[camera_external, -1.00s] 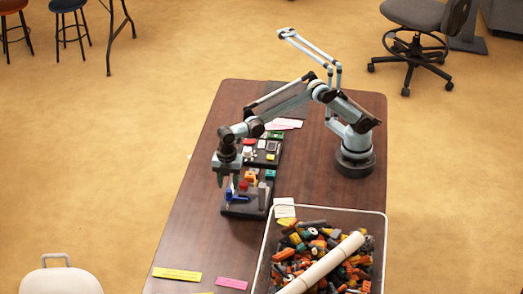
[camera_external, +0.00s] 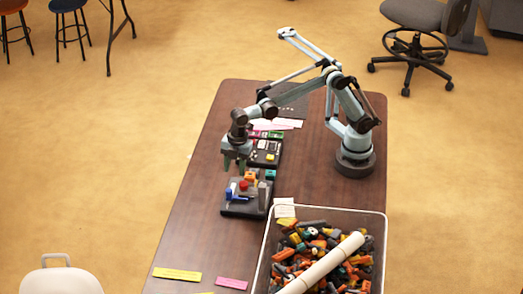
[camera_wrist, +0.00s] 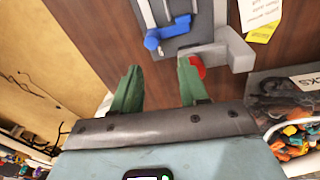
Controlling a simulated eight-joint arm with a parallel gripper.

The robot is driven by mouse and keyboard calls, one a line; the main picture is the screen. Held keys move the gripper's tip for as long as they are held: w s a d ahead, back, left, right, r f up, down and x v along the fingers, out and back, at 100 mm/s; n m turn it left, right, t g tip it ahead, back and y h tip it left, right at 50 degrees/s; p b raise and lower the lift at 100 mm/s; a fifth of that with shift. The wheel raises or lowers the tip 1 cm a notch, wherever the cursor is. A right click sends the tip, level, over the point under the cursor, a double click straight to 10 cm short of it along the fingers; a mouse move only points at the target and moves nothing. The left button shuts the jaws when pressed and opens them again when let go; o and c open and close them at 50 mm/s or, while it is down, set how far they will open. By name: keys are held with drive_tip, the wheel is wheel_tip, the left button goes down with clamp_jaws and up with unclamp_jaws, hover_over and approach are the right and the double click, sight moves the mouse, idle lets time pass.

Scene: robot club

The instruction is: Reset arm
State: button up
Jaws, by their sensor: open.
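My arm stands on the brown table (camera_external: 190,235), its base at the right edge. My gripper (camera_external: 235,166) hangs over the left part of the table, above and slightly behind a dark board (camera_external: 238,209) with a blue lever and a red knob. In the wrist view my gripper (camera_wrist: 157,75) has two green fingers spread apart with nothing between them. The blue lever (camera_wrist: 153,40) lies ahead of the fingers, and the red knob (camera_wrist: 198,67) shows partly behind the right finger.
A bin (camera_external: 385,240) of colourful parts with a long white roll (camera_external: 325,262) across it stands at the table's front right. A second dark board (camera_external: 262,158) lies farther back. Yellow (camera_external: 177,274) and pink (camera_external: 231,283) notes lie in front.

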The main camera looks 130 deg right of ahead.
drive_tip(key=s+a+r+m+t, duration=0.3)
drive_tip(key=s+a+r+m, duration=0.15)
drive_tip(key=s, duration=0.55)
drive_tip(key=s+a+f+m+t, duration=0.3)
drive_tip(key=s+a+f, duration=0.1)
drive_tip(key=s, duration=0.5)
drive_tip(key=shift+s+f, duration=0.4)
drive_tip(key=shift+f, duration=0.05)
